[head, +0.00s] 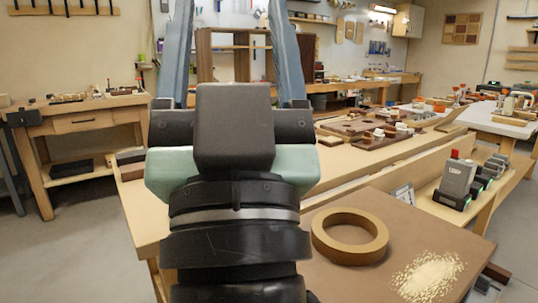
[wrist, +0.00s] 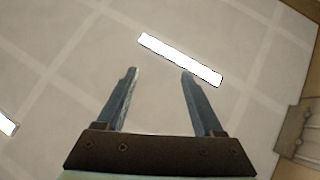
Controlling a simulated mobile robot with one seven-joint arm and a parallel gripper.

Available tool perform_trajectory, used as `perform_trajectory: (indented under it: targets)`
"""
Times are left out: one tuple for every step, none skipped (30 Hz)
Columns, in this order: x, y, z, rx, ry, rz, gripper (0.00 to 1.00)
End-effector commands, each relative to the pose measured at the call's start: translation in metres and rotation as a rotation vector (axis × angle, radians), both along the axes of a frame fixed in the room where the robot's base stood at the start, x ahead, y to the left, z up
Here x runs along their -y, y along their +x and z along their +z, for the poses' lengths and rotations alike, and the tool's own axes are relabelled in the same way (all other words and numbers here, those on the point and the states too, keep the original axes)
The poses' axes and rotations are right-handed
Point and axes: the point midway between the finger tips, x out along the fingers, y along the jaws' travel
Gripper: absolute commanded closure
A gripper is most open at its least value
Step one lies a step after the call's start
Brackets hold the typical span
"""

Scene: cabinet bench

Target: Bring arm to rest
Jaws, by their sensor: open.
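My arm stands upright in the middle of the head view, in front of the bench. My gripper (head: 232,50) points up, with its two blue-grey fingers wide apart and nothing between them. In the wrist view, my gripper (wrist: 158,73) is open and empty, and its fingers point toward the ceiling (wrist: 60,40). A bright ceiling lamp (wrist: 180,60) shows past the fingertips. My arm hides part of the bench behind it.
A wooden workbench (head: 345,170) runs behind and to the right of my arm. A tan ring (head: 325,238) and pale shavings (head: 428,275) lie on its near brown top. A grey device (head: 458,180) stands at the right. A side table (head: 85,122) stands at the left, with open floor before it.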

Motion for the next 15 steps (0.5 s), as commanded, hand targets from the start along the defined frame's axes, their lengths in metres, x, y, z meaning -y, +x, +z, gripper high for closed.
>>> perform_trajectory:
  targets:
    - [0.019,-0.018,0.025,0.004,-0.019,-0.092,0.31]
    - [0.029,-0.027,0.032,0.002,-0.028,-0.145,0.31]
    - [0.029,-0.025,0.039,-0.008,-0.033,-0.156,0.31]
    - [0.028,-0.024,0.045,-0.01,-0.032,-0.149,0.31]
    - [0.027,-0.023,0.052,-0.01,-0.032,-0.147,0.31]
    - [0.027,-0.023,0.06,-0.009,-0.031,-0.145,0.31]
    - [0.027,-0.023,0.067,-0.009,-0.031,-0.145,0.31]
    - [0.027,-0.023,0.074,-0.009,-0.031,-0.144,0.31]
    - [0.027,-0.023,0.084,-0.009,-0.031,-0.143,0.31]
    - [0.027,-0.023,0.092,-0.009,-0.03,-0.142,0.31]
    - [0.027,-0.023,0.1,-0.009,-0.031,-0.142,0.31]
    - [0.026,-0.023,0.111,-0.009,-0.03,-0.141,0.31]
    - [0.026,-0.022,0.121,-0.009,-0.03,-0.141,0.31]
    - [0.026,-0.022,0.13,-0.009,-0.03,-0.139,0.31]
    - [0.026,-0.022,0.143,-0.009,-0.03,-0.139,0.31]
